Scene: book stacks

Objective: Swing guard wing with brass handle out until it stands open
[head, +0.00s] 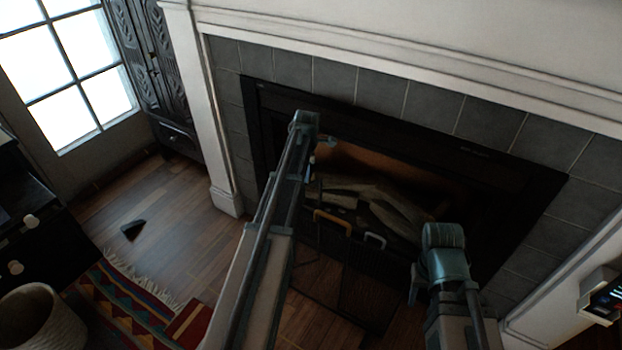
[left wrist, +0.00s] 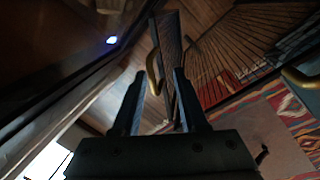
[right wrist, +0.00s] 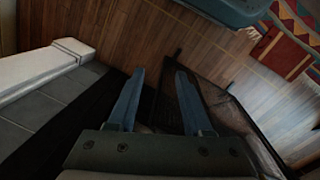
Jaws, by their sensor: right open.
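The dark mesh fireguard (head: 365,285) stands before the fireplace. Its brass handle (head: 333,221) and a paler metal handle (head: 375,240) show at the top in the head view. In the left wrist view a narrow dark panel (left wrist: 173,45) with a brass-coloured handle (left wrist: 153,78) lies beyond and between the fingers of my left gripper (left wrist: 158,75). That gripper is open; I see no grip on the handle. My right gripper (right wrist: 160,73) is open and empty, with a dark mesh panel (right wrist: 232,105) just right of its fingers.
Logs (head: 375,200) lie in the firebox behind the guard, under a tiled surround (head: 285,65). A patterned rug (head: 130,300) and a wicker basket (head: 40,320) are at the lower left. The wood floor (head: 175,215) left of the hearth is mostly clear.

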